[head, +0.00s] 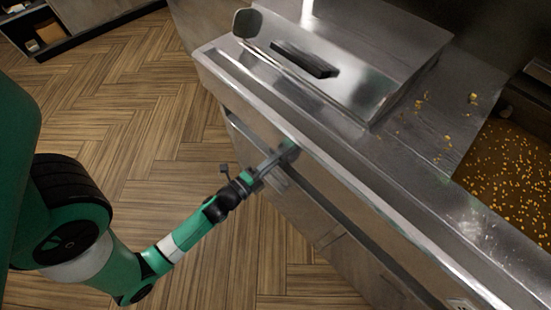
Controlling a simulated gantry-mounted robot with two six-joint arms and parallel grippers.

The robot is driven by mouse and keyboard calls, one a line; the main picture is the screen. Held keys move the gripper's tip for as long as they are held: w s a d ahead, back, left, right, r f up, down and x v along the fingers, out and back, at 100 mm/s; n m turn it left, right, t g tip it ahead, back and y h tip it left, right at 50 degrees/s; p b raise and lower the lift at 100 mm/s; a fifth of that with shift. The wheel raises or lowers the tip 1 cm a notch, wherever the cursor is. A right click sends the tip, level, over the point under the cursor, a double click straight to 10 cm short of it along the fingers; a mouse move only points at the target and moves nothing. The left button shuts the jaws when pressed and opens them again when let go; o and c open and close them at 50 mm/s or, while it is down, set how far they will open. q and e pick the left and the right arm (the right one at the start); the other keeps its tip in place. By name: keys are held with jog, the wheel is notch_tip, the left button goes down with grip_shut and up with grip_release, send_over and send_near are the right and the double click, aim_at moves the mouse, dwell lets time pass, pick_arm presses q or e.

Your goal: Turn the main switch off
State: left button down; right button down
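My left gripper (278,160) is at the steel front panel (335,185) of the frying range, just below its top edge. Its grey fingertips are very close to the panel; I cannot tell whether they touch it. The fingers are small and seen from above, so I cannot tell whether they are open or shut. No main switch can be made out clearly; the spot in front of the fingertips is partly hidden by them. A small pale label or fitting (461,304) shows on the front panel at the bottom edge. My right gripper is not in view.
A steel lid with a black handle (304,59) lies on the range top. An oil vat (510,180) with floating yellow bits is at the right, with crumbs on the steel beside it. A rail (345,215) runs along the front. The wooden floor (130,110) is clear.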

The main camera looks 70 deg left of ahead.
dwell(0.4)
pick_arm(q)
jog(key=c, duration=0.7)
grip_release()
jog(key=p+v, duration=0.3)
jog(key=v, duration=0.8)
jog(key=shift+s+d+p, duration=0.15)
jog(key=shift+s+p, duration=0.1)
jog(key=shift+p, duration=0.05)
jog(key=shift+r, duration=0.1)
